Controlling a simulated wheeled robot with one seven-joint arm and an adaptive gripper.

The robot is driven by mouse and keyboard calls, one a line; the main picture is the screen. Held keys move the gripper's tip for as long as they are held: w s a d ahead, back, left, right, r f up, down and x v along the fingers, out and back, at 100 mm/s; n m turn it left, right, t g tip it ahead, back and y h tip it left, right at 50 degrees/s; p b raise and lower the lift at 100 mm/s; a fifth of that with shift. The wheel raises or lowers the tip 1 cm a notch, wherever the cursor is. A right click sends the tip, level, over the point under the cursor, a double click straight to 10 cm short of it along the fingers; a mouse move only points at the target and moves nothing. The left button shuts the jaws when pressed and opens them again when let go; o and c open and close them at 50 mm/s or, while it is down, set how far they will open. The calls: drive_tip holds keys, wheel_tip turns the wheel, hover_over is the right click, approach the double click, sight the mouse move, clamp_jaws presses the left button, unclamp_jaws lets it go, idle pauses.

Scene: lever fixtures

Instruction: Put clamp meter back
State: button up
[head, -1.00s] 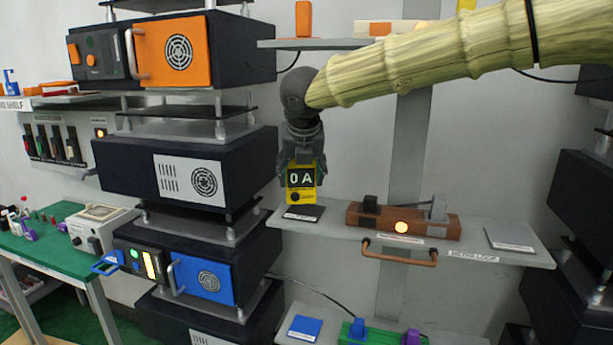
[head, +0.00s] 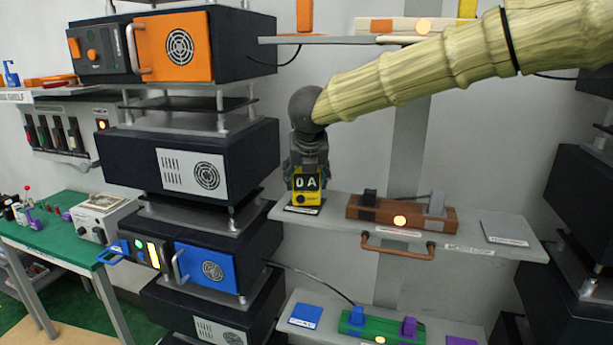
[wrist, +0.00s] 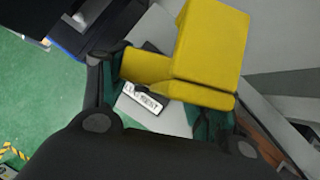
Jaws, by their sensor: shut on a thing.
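The yellow clamp meter (head: 307,186) has a dark display reading "0 A". It is upright at the left end of the middle wall shelf, just above or on a dark labelled pad (head: 302,210); I cannot tell whether it touches. My gripper (head: 307,168) comes down from above and is shut on the meter. In the wrist view the yellow meter (wrist: 208,50) sits between the dark fingers, with a white label partly showing below it.
A brown lever fixture (head: 402,214) with a lit lamp stands right of the meter on the same shelf, with a grey pad (head: 504,232) beyond it. A copper handle (head: 398,246) hangs under the shelf edge. Dark stacked cabinets (head: 205,172) stand close on the left.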

drive_tip(key=o, duration=1.3)
drive_tip(key=shift+a+f, duration=0.1)
drive_tip(key=shift+f, duration=0.05)
drive_tip(key=shift+c, duration=0.2)
drive_tip(key=b+v, duration=0.3)
drive_tip(key=v, duration=0.9)
drive_tip(key=shift+d, duration=0.2)
